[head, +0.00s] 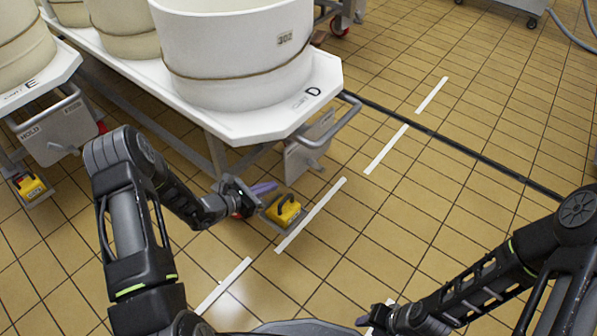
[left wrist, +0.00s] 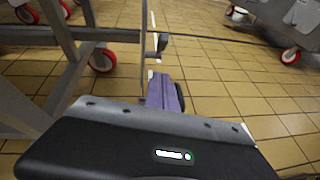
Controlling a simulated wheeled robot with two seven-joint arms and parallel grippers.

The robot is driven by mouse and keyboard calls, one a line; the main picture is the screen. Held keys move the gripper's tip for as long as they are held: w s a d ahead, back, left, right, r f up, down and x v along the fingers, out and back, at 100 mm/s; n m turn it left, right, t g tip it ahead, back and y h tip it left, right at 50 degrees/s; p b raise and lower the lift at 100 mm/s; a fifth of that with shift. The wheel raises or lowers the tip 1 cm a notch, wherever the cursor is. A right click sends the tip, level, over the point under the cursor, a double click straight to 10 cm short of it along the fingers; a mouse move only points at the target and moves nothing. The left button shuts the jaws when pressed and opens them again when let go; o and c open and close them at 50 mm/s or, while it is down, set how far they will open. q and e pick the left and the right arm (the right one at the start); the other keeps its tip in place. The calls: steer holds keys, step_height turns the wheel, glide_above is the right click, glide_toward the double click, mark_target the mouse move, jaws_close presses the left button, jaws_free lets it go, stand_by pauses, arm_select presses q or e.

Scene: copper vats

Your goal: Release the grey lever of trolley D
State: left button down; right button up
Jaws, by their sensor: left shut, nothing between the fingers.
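Trolley D (head: 262,124) has a white top marked D and carries a large cream vat (head: 235,50). My left gripper (head: 245,196) is shut and empty, low by the trolley's near corner. I cannot make out a grey lever for certain; my gripper covers part of that corner. My right gripper (head: 376,318) is low at the bottom edge, its jaws unclear.
Trolley E (head: 35,88) stands at left with a similar yellow block (head: 31,188). White floor dashes (head: 312,215) run past trolley D.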

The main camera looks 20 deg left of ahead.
arm_select(q)
steer(key=shift+w+f, duration=0.1)
steer(key=b, duration=0.5)
glide_toward(316, 165)
steer(key=w+f, duration=0.2)
steer(key=w, duration=0.1)
steer(key=shift+w+d, duration=0.15)
steer(key=shift+d, duration=0.35)
steer(key=shift+w+d+r, duration=0.25)
steer(key=shift+w+r, duration=0.3)
steer(key=shift+r, duration=0.05)
steer(key=shift+a, duration=0.1)
